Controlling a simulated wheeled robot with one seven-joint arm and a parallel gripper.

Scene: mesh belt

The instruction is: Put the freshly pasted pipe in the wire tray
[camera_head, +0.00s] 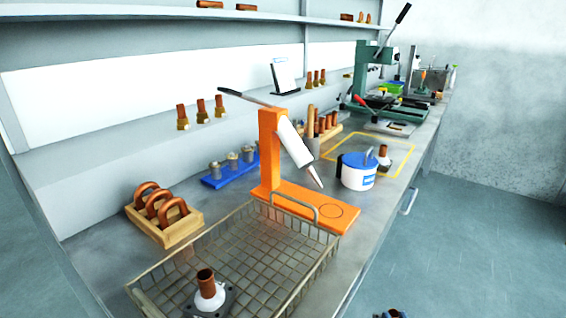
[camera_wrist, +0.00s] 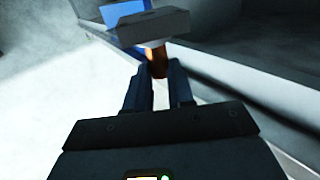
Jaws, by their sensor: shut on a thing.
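The wire tray (camera_head: 262,282) lies on the near end of the bench. A copper pipe (camera_head: 206,277) stands upright in it, on a dark flange with a white collar. My gripper (camera_wrist: 157,72) is shut on a copper pipe (camera_wrist: 156,58) in the wrist view. A pale grey block-like part (camera_wrist: 154,27) is at the pipe's far end; whether it is fixed to the pipe is unclear. In the head view only a small dark and copper bit shows at the bottom edge, over the floor; I cannot tell if it is my gripper.
An orange dispenser stand (camera_head: 270,150) with a white cartridge stands just behind the tray. A wooden rack of copper bends (camera_head: 165,216) is left of it. A blue-lidded tub (camera_head: 357,172) and another collared pipe (camera_head: 384,158) stand farther back. The floor right of the bench is clear.

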